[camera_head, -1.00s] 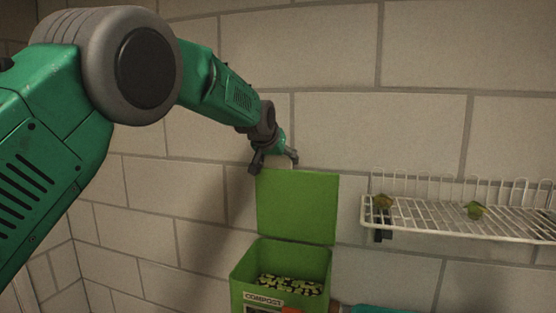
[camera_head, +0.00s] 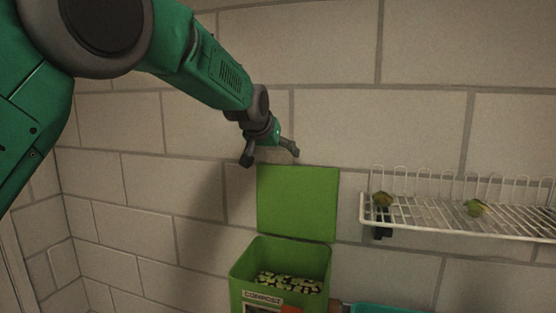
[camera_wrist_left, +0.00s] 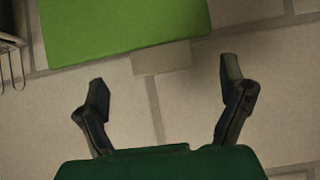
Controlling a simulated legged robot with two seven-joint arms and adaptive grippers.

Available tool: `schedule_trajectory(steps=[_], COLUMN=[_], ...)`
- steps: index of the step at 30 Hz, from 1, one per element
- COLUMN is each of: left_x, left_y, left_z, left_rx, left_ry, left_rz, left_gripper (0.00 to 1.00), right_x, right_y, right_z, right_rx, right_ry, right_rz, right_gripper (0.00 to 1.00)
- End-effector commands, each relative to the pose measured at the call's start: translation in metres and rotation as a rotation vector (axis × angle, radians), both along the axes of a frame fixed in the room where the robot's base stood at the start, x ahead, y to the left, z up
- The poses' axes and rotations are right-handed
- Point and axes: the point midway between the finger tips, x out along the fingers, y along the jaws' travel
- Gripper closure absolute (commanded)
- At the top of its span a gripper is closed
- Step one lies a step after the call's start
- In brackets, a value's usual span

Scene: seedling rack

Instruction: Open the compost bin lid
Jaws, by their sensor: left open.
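The green compost bin (camera_head: 240,270) stands against the wall at the lower middle of the head view, with speckled contents showing inside. Its lid (camera_head: 297,203) stands raised, upright at the back of the bin. The lid also shows at the top of the left wrist view (camera_wrist_left: 125,25), with a pale tab (camera_wrist_left: 162,58) at its edge. My left gripper (camera_head: 272,158) is open and empty just above the lid's top edge; its fingers (camera_wrist_left: 165,90) are wide apart in the wrist view and apart from the lid. My right gripper is not in view.
A teal object (camera_head: 385,309) shows at the bottom edge, right of the bin. The wall above the rack is clear.

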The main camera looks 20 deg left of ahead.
Motion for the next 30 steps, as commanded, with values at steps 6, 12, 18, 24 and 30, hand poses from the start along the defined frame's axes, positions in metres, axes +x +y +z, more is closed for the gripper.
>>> schedule_trajectory(steps=[6, 12, 18, 24, 30], left_x=[-0.035, -0.049, -0.051, -0.052, -0.052], left_y=[-0.003, -0.004, -0.004, -0.004, -0.004], left_z=[0.026, 0.036, 0.037, 0.037, 0.037], left_rx=[-0.001, -0.001, -0.001, -0.001, -0.001], left_ry=[0.003, 0.007, 0.007, 0.007, 0.007], left_rz=[-0.001, -0.001, -0.001, -0.001, -0.001], left_gripper=[0.10, 0.10, 0.10, 0.10, 0.10], right_x=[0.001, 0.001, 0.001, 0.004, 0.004], right_y=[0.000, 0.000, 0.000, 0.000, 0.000], right_z=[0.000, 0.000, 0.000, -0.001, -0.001], right_rx=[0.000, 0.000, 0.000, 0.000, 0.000], right_ry=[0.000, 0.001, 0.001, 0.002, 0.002], right_rz=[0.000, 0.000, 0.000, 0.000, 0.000], right_gripper=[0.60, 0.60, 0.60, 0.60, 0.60])
